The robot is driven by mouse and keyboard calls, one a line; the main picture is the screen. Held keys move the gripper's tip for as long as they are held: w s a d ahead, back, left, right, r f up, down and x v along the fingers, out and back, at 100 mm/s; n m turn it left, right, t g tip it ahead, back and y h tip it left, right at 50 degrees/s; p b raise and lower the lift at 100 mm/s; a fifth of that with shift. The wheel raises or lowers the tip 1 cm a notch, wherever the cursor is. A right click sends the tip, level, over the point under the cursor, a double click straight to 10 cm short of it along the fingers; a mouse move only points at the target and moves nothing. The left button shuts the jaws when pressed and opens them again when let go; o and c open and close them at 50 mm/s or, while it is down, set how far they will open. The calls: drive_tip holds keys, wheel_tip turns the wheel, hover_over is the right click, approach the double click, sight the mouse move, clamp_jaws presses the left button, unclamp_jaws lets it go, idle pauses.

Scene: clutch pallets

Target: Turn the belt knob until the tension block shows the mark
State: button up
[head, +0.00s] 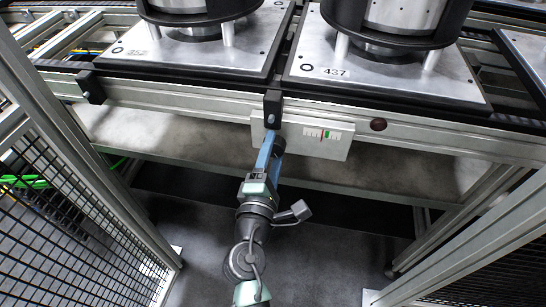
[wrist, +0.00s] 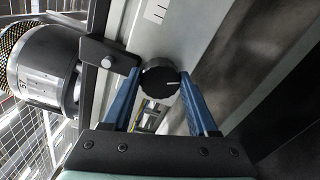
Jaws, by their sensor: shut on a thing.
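The belt knob (wrist: 160,80) is a round dark knob with a white line on its face, pointing right in the wrist view. My gripper (wrist: 160,88) has its two blue fingers on either side of the knob and is shut on it. In the head view my gripper (head: 274,146) reaches the left part of a pale plate (head: 337,149) under the rail and mostly covers the knob. The plate's tension scale (head: 322,134) has tick marks, a red line and a green patch just right of it. In the wrist view only part of the scale (wrist: 155,11) shows, at the top edge.
A black bracket (head: 272,107) sits on the rail just above my gripper; it is also close by in the wrist view (wrist: 108,54). Pallets 352 (head: 190,55) and 437 (head: 385,80) stand above. Mesh fences flank both sides.

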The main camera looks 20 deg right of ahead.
drive_tip(key=m+b, duration=0.2)
drive_tip(key=m, duration=0.1)
drive_tip(key=m+b, duration=0.2)
drive_tip(key=shift+f, duration=0.3)
drive_tip(key=shift+r+m+b, duration=0.1)
drive_tip(key=shift+m+b, duration=1.15)
drive_tip(key=shift+m, duration=0.75)
drive_tip(key=o, duration=1.4)
drive_tip(key=shift+r, duration=0.1)
drive_tip(key=shift+c, duration=0.2)
drive_tip(key=v, duration=1.3)
